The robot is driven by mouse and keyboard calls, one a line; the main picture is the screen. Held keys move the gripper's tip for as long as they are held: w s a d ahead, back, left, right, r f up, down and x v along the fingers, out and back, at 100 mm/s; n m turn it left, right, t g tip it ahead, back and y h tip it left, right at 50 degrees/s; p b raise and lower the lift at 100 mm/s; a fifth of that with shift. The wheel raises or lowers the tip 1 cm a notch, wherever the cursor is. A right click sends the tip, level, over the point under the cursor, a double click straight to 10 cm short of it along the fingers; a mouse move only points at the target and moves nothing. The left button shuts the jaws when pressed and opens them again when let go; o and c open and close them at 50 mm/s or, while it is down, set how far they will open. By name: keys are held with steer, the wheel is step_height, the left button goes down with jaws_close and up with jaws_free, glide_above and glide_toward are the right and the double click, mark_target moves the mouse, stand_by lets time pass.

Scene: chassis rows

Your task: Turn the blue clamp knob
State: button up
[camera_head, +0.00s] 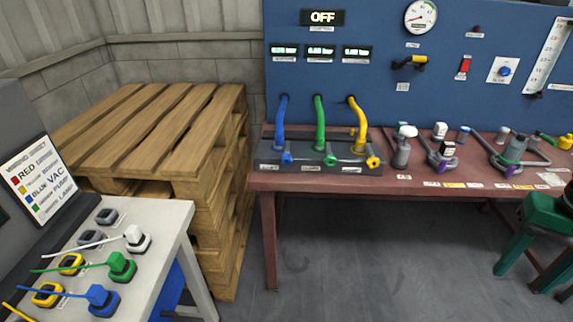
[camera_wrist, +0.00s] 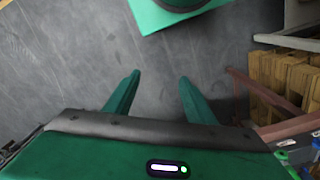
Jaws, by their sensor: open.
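Small blue (camera_head: 286,158), green (camera_head: 330,160) and yellow (camera_head: 373,162) knobs sit on the front of a dark block (camera_head: 345,170) on the red bench, each below a hose of its colour. Another round blue knob (camera_head: 505,70) is on a white plate on the blue panel. I cannot tell which blue knob is the clamp knob. My green gripper (camera_head: 531,277) is at the right edge, in front of the bench and away from both. In the wrist view, my gripper (camera_wrist: 160,77) is open and empty, with floor beyond its fingers.
The red bench (camera_head: 300,186) carries several fittings (camera_head: 445,155) to the block's right. Wooden pallets (camera_head: 215,150) are stacked to its left. A grey table (camera_head: 165,240) with coloured plugs is at the near left. The floor (camera_head: 350,265) before the bench is clear.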

steer(key=w+a+f+n+t+h, duration=0.15)
steer(key=w+f+n+h, duration=0.25)
steer(key=w+n, duration=0.65)
steer(key=w+f+n+t+h, duration=0.2)
steer(key=w+f+n+h, duration=0.3)
steer(key=w, duration=1)
steer(key=n+t+y, duration=0.8)
steer(key=n+t, duration=0.7)
steer(key=n, duration=1.5)
glide_toward(286, 161)
steer(key=shift+g, duration=0.25)
steer(key=w, duration=0.9)
steer(key=shift+d+r, duration=0.15)
steer(key=shift+d, duration=0.1)
steer(key=shift+c, duration=0.6)
steer(key=shift+m, duration=0.25)
steer(key=c, duration=0.9)
